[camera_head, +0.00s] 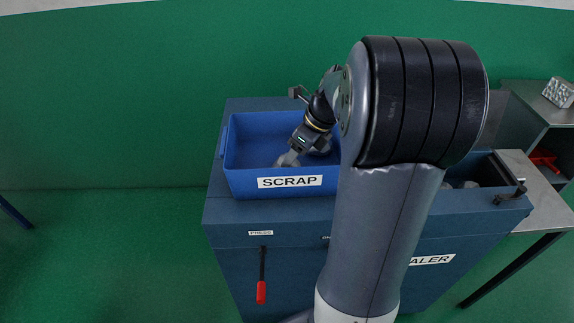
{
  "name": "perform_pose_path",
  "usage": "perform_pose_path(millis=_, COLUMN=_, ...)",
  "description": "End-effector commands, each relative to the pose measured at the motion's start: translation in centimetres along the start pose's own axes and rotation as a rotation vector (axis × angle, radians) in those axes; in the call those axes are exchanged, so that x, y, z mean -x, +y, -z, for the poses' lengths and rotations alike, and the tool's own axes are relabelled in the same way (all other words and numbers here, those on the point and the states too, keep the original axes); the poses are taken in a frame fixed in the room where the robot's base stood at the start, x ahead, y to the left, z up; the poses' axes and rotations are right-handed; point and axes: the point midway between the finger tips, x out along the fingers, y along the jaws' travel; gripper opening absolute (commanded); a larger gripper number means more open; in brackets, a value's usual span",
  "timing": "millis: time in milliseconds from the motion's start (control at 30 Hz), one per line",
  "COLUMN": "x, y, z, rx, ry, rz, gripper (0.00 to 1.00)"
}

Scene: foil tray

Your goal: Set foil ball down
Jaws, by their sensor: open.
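The blue bin labelled SCRAP (245,184) stands on the blue machine's top, left of my arm. My gripper (290,157) reaches down into the bin, near its front wall, and is open. A small grey lump shows at the gripper's tips; I cannot tell whether it is a foil ball or part of the fingers. More grey, foil-like shapes (322,150) lie in the bin beside the gripper, partly hidden by my arm. The left part of the bin floor is bare.
The blue machine (225,222) has a lever with a red handle (261,291) under a PRESS label. An opening at the right holds grey lumps (470,184). A silvery block (558,92) sits on the right-hand cabinet (525,95). My arm hides the middle.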

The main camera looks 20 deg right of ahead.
Motion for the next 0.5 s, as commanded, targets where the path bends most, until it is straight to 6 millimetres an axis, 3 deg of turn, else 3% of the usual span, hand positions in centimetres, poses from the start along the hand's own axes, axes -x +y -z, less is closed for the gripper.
perform_pose_path(millis=200, x=-3.1, y=0.0, z=0.0, rx=0.001, ry=0.002, rz=-0.003, gripper=0.56)
perform_pose_path(millis=500, x=-3.6, y=0.0, z=-0.1, rx=0.001, ry=0.001, rz=-0.001, gripper=0.56)
